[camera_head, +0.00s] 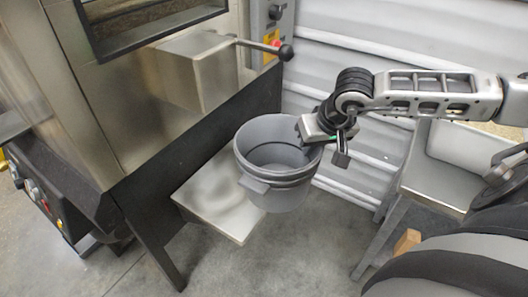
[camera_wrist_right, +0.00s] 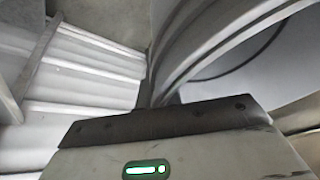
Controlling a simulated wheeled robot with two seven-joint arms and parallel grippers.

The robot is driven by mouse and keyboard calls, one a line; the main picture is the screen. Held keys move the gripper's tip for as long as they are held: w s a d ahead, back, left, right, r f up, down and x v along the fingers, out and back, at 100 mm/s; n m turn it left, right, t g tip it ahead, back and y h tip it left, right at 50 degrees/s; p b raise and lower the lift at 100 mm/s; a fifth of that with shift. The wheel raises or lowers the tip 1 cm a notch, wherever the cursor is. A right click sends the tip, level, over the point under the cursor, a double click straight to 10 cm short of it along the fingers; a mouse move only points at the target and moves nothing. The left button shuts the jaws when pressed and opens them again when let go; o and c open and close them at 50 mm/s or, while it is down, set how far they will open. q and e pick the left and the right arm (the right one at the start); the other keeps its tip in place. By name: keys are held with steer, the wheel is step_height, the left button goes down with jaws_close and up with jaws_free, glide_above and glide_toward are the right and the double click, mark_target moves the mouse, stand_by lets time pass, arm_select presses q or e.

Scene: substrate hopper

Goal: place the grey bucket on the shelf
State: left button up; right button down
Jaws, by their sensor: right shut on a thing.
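The grey bucket (camera_head: 275,165) is upright and empty inside, with a handle tab on its near left side. My right gripper (camera_head: 318,128) is shut on the bucket's right rim. The bucket's rim (camera_wrist_right: 220,50) fills the upper right of the right wrist view, where my right gripper (camera_wrist_right: 165,120) also shows. The shelf (camera_head: 215,200) is a bare metal plate low on the hopper's side. The bucket overlaps the shelf's right part in the head view; I cannot tell whether its base touches the plate. My left gripper is not in view.
The steel hopper (camera_head: 130,100) with a dark frame stands at the left. Its box (camera_head: 195,75) and black-knobbed lever (camera_head: 286,52) jut out above the shelf. A metal stand (camera_head: 440,185) is at the right. The shelf's left part and the concrete floor before it are clear.

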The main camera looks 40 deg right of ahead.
glide_toward(268, 146)
steer(key=w+f, duration=0.4)
steer(key=w, duration=0.1)
steer(key=shift+w+d+f, duration=0.2)
steer(key=shift+d+f, duration=0.15)
steer(key=f, duration=0.2)
steer(key=shift+s+d+f+b, duration=0.15)
steer(key=shift+s+f+b, duration=0.1)
steer(key=shift+f+b, duration=0.15)
steer(key=shift+f, duration=0.35)
step_height(268, 146, down, 3)
steer(key=shift+f+b, duration=0.25)
steer(key=shift+b, duration=0.3)
steer(key=shift+w+f, duration=0.15)
steer(key=shift+w, duration=0.05)
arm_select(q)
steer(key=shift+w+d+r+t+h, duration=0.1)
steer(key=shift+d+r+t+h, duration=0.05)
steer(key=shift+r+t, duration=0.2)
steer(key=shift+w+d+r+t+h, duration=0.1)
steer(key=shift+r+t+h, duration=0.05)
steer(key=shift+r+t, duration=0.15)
arm_select(e)
steer(key=c, duration=1.6)
jaws_free()
